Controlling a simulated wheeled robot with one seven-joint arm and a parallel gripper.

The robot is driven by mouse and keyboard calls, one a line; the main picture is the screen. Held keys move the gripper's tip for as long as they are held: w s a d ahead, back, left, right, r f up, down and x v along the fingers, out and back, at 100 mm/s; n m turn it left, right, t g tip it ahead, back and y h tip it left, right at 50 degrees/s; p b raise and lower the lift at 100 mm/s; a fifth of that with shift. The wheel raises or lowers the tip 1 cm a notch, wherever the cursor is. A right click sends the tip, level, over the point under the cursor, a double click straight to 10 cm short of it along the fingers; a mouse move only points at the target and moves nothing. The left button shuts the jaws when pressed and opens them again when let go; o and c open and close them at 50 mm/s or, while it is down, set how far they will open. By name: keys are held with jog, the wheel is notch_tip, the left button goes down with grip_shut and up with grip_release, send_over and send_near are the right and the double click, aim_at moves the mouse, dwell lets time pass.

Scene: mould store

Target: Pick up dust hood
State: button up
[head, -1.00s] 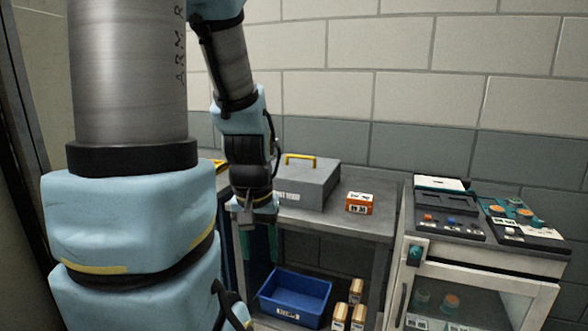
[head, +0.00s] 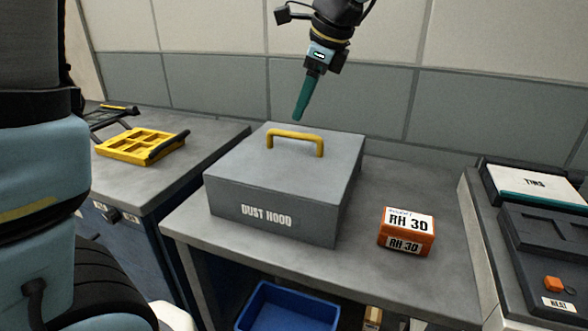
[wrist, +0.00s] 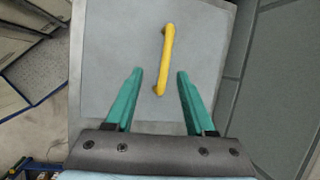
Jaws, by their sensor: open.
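The dust hood (head: 265,216) is a grey box with "DUST HOOD" on its front, standing on the grey table. A yellow handle (head: 296,138) arches over its top. My gripper (head: 300,118) is above and slightly behind the handle in the head view, with green fingers pointing down. In the wrist view my gripper (wrist: 158,72) is open and empty, its two fingers apart. The yellow handle (wrist: 165,60) lies between and beyond the fingertips, over the hood's grey top (wrist: 110,45). I see no contact between fingers and handle.
An orange box marked RH 30 (head: 406,232) stands right of the hood. A yellow tray (head: 140,146) lies on the left bench. A blue bin (head: 287,306) is below the table. Consoles (head: 545,240) stand at the right. Bare tabletop (head: 400,185) lies behind the orange box.

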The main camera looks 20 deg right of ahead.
aim_at(295, 136)
jog(key=shift+m, duration=0.5)
jog(key=x, duration=0.3)
jog(key=p+x, duration=0.1)
jog(key=x, duration=0.2)
jog(key=d+x, duration=0.1)
jog(key=x, duration=0.3)
jog(key=shift+w+d+p, duration=0.1)
jog(key=shift+w+p, duration=0.05)
jog(key=shift+p, duration=0.2)
jog(key=shift+f, duration=0.1)
grip_shut()
